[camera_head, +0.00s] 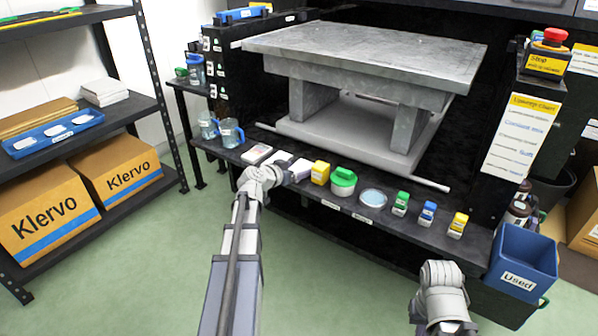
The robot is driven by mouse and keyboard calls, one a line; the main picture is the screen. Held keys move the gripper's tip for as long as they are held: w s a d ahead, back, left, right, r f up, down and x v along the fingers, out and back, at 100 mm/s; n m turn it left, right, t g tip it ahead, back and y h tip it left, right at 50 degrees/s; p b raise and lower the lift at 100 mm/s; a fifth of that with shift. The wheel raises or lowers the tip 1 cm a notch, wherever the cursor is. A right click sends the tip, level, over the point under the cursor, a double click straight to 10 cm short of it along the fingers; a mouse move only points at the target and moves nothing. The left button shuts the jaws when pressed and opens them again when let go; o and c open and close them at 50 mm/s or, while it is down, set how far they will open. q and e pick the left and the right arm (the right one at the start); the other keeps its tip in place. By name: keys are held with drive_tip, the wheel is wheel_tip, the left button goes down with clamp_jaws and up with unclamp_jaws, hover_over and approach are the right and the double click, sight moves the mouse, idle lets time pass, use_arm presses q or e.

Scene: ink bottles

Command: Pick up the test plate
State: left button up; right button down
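No item is clearly marked as the test plate. Flat pale candidates on the black bench shelf are a labelled white piece (256,154) and a white piece (279,157) beside it. A round dish with a pale blue face (373,198) lies farther right. My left gripper (299,170) is low over the shelf edge, beside the white pieces and left of a yellow box (321,172). Its fingers are too small to read and partly hide what is behind. My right arm's wrist (443,290) is at lower right, clear of the shelf; its fingertips do not show.
A green-lidded jar (343,182) and green (400,203), blue (428,212) and yellow (458,224) bottles line the shelf. Blue jugs (231,133) stand left. A grey press (365,60) rises behind. A blue bin (523,265) is at right. Green floor lies open in front.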

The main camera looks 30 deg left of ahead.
sight(296, 171)
use_arm(q)
drive_tip(key=c, duration=1.1)
wheel_tip(296, 171, up, 10)
drive_tip(key=p, duration=1)
drive_tip(key=shift+r, duration=0.1)
